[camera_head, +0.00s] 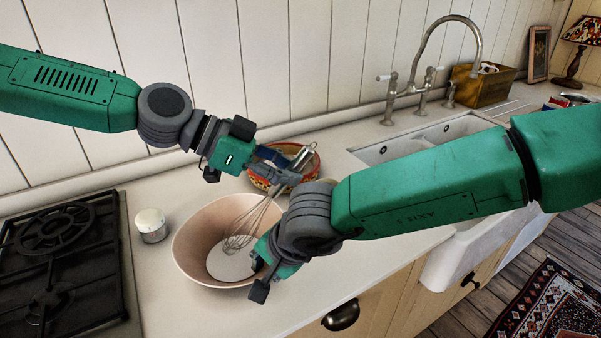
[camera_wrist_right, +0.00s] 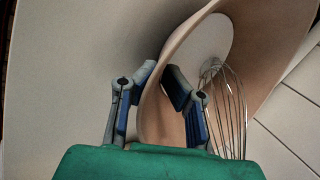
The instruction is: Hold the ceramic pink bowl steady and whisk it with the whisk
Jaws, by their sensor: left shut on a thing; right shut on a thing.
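The pale pink ceramic bowl (camera_head: 200,232) stands on the counter between the hob and my right arm; its wall and rim fill much of the right wrist view (camera_wrist_right: 184,38). Its inside bottom shows a flat whitish area. My right gripper (camera_head: 262,256) is shut on the bowl's near right rim, one finger inside and one outside, as the right wrist view shows (camera_wrist_right: 160,74). My left gripper (camera_head: 287,172) is shut on the handle of the wire whisk (camera_head: 246,222). The whisk slants, its wire end down inside the bowl. It also shows in the right wrist view (camera_wrist_right: 230,105).
A black gas hob (camera_head: 65,255) is at the left, with a small white-topped pot (camera_head: 151,225) beside it. A red patterned bowl (camera_head: 312,168) stands behind the whisk. A sink (camera_head: 420,140) with a tall tap (camera_head: 418,70) lies to the right. The counter's front edge is close.

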